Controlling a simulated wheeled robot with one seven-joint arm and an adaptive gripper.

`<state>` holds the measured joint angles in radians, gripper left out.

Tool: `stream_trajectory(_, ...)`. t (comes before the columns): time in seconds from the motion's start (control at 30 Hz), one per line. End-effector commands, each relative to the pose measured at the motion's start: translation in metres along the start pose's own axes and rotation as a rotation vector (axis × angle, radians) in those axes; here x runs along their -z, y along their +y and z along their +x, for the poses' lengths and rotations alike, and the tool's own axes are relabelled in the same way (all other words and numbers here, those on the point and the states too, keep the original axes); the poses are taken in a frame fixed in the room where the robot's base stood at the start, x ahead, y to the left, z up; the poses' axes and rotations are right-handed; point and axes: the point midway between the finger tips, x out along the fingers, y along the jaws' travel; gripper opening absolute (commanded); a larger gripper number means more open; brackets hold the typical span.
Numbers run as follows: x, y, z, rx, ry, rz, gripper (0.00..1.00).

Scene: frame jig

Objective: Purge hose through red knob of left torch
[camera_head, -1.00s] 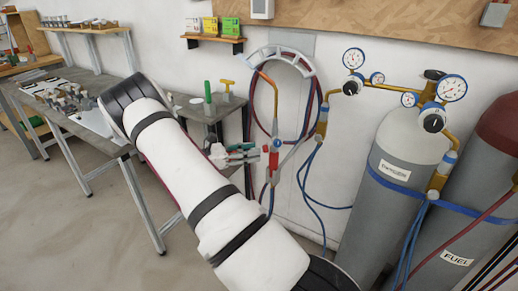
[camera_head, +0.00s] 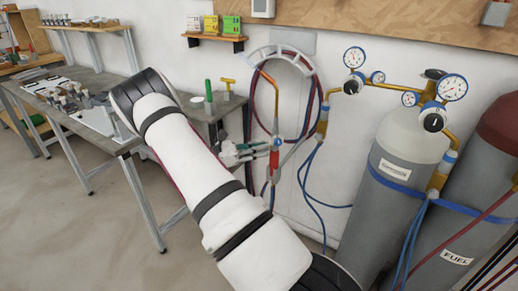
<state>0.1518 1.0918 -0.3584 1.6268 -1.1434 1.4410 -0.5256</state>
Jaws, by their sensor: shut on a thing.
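The left torch (camera_head: 275,165) hangs upright by the wall, with a brass neck, a blue part and a red part on its body. My gripper (camera_head: 267,147) reaches it from the left, its fingertips at the torch body. A second torch (camera_head: 322,122) with a brass neck hangs just to the right. A blue hose and a dark red hose hang in a coil (camera_head: 312,75) behind them.
My arm crosses the middle of the view. Two grey cylinders stand at right, one labelled FUEL (camera_head: 457,257); a brass manifold with gauges (camera_head: 453,87) is above. A workbench (camera_head: 110,135) with tools stands left. A green bottle (camera_head: 208,90) stands behind my arm.

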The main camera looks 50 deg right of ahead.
Motion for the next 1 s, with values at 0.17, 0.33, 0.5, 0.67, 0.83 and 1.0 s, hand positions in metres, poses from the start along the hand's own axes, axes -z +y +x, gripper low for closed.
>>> stream_trajectory(0.17, 0.0002, 0.0002, -0.0006, -0.001, -0.003, 0.036, 0.0)
stream_trajectory(0.33, 0.0009, 0.0, -0.0007, -0.001, -0.009, 0.121, 0.0)
stream_trajectory(0.5, 0.0017, -0.0002, -0.0012, -0.002, -0.016, 0.257, 0.0)
stream_trajectory(0.67, 0.0019, -0.0005, -0.0011, -0.002, -0.024, 0.407, 0.0)
stream_trajectory(0.83, 0.0026, -0.0007, -0.0012, -0.002, -0.032, 0.57, 0.0)
stream_trajectory(1.0, 0.0033, -0.0009, -0.0012, -0.003, -0.04, 0.73, 0.0)
